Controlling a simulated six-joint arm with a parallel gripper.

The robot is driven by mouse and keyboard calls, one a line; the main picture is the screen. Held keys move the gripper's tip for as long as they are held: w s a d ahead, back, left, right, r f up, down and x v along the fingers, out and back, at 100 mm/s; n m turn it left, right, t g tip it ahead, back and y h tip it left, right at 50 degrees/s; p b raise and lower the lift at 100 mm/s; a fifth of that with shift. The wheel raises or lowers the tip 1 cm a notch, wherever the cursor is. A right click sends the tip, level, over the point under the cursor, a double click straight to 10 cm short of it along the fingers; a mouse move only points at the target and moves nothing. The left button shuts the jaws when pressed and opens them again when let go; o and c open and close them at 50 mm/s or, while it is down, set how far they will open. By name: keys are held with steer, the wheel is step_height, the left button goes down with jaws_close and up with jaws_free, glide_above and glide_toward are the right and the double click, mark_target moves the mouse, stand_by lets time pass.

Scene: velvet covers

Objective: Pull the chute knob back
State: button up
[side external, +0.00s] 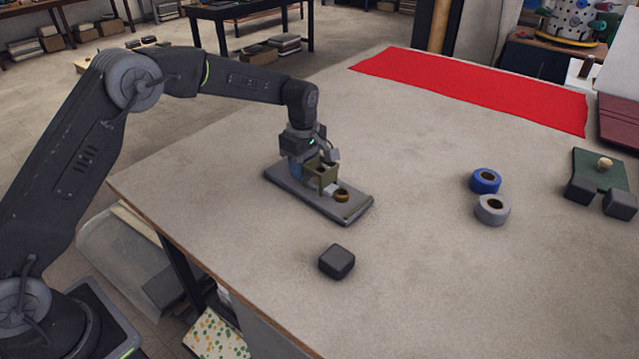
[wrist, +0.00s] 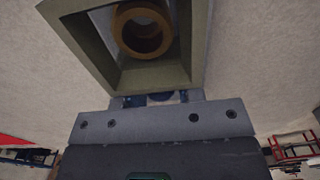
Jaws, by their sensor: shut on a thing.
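The chute (side external: 326,174) is an olive, square-framed box on a grey base plate (side external: 356,211) near the table's middle. It also shows in the wrist view (wrist: 158,78) as a hollow frame, directly beyond my gripper. A brown ring (side external: 342,196) lies on the plate just in front of the chute; in the wrist view, a brown ring (wrist: 143,30) shows through the frame. My gripper (side external: 311,167) is down at the chute's back side, shut on the chute knob. The knob is mostly hidden by the jaws and chute; only small dark-blue bits show between them.
A dark block (side external: 337,261) sits in front of the plate. A blue ring (side external: 485,181) and a grey ring (side external: 492,210) stand to the right. A green board (side external: 600,165) with dark blocks is at the far right. A red cloth (side external: 475,90) lies along the back.

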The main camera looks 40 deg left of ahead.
mark_target(283, 165)
steer(key=shift+w+a, duration=0.2)
steer(key=shift+a, duration=1.7)
steer(key=shift+w+a, duration=0.15)
steer(key=shift+a, duration=1.7)
steer(key=o, duration=1.4)
steer(key=shift+r, duration=3.5)
steer(key=shift+d+r, duration=0.1)
